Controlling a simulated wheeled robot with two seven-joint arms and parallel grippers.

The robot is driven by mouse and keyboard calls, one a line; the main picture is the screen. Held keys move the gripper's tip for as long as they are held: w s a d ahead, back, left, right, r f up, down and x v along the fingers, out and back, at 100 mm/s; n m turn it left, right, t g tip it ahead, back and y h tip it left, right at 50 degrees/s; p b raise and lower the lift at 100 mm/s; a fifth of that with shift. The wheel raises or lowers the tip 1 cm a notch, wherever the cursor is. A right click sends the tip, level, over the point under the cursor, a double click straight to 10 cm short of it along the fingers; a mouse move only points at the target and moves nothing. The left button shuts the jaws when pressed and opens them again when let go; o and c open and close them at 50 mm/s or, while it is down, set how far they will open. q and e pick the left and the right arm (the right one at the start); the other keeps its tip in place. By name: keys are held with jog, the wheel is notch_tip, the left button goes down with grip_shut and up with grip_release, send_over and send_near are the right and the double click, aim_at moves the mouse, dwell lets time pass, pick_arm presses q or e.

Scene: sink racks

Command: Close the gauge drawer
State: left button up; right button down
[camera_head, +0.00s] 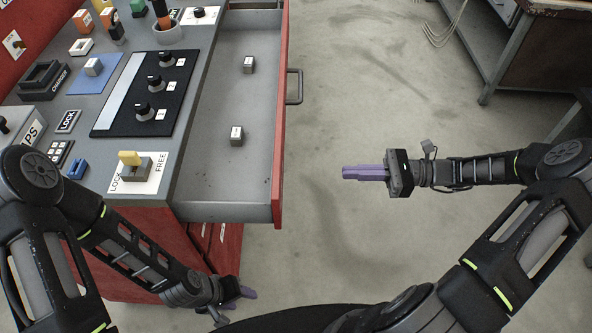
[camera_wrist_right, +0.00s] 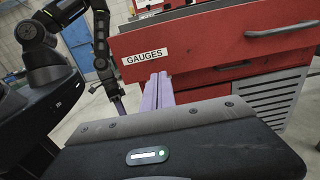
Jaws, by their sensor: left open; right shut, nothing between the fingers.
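The gauge drawer stands pulled out of the red cabinet; its grey floor (camera_head: 212,165) and red front (camera_head: 282,130) show in the head view. A bar handle (camera_head: 295,87) is on the front. In the right wrist view, the red front (camera_wrist_right: 225,45) carries a "GAUGES" label (camera_wrist_right: 147,57) and the handle (camera_wrist_right: 280,29). My left gripper (camera_head: 248,292) is open, low beside the cabinet.
The cabinet top holds a black knob panel (camera_head: 145,90), a yellow lever (camera_head: 130,158) on a LOCK/FREE plate and several small blocks. More red drawers lie below. The floor (camera_head: 350,70) right of the drawer is clear. A workbench (camera_head: 545,50) stands at the upper right.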

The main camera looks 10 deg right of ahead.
aim_at(210, 182)
jog(key=p+x, duration=0.1)
jog(key=x, duration=1.2)
jog(key=shift+a+p, duration=0.25)
jog(key=shift+p, duration=0.1)
jog(key=shift+w+a, duration=0.1)
jog(key=shift+a, duration=0.05)
jog(key=b+x, duration=0.3)
jog(key=x, duration=1.7)
jog(key=shift+w+a+b, duration=0.1)
jog(key=shift+a+b, duration=0.15)
jog(key=shift+b, duration=0.05)
jog(key=shift+a+r, duration=0.1)
jog(key=shift+r, duration=0.2)
